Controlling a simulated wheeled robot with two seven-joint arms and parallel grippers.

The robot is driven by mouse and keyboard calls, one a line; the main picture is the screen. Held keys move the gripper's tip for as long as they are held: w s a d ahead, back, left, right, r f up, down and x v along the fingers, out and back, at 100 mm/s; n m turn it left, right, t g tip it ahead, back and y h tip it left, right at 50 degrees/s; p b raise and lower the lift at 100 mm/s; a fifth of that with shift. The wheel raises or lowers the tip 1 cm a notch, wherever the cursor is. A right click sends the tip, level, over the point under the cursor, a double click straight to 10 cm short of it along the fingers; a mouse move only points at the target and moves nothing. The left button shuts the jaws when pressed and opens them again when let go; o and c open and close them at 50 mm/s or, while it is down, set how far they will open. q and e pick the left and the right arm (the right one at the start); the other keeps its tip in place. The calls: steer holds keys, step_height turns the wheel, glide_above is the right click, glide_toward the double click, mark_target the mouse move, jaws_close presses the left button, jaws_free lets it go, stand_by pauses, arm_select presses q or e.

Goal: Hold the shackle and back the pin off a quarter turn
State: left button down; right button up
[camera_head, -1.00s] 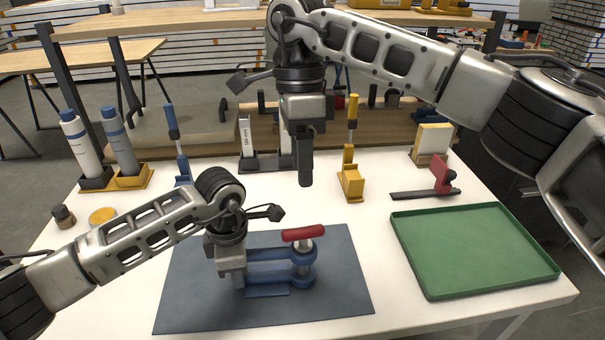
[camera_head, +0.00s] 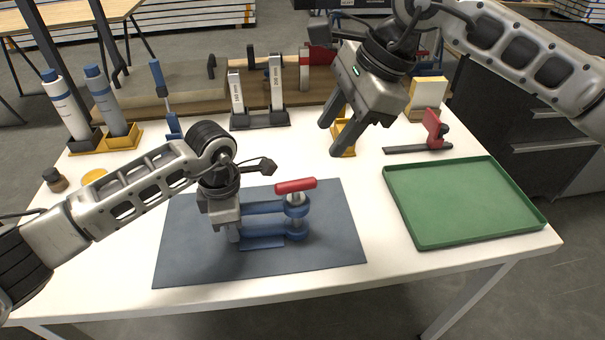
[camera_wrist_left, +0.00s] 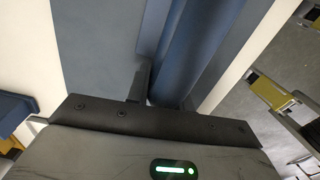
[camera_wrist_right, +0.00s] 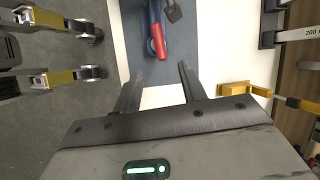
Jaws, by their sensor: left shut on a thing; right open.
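The blue shackle (camera_head: 262,208) lies on the dark mat (camera_head: 330,240), its closed end to the left. Its pin stands upright through the eyes at the right end, topped by a red cross handle (camera_head: 296,186). My left gripper (camera_head: 232,234) is shut on the left end of the shackle; the blue body also fills part of the left wrist view (camera_wrist_left: 205,40). My right gripper (camera_head: 333,135) is open and empty, tilted above the table, behind and right of the handle. In the right wrist view the red handle (camera_wrist_right: 158,40) shows beyond the open fingers (camera_wrist_right: 160,74), apart from them.
A green tray (camera_head: 465,235) is at the right. A red-and-black clamp (camera_head: 432,130), a yellow holder (camera_head: 346,150) and a labelled rack (camera_head: 260,120) stand at the back. Bottles (camera_head: 112,112) stand at the back left. The table between mat and tray is clear.

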mark_target(299, 182)
steer(key=x, duration=1.2)
steer(key=shift+r, duration=0.1)
jaws_close()
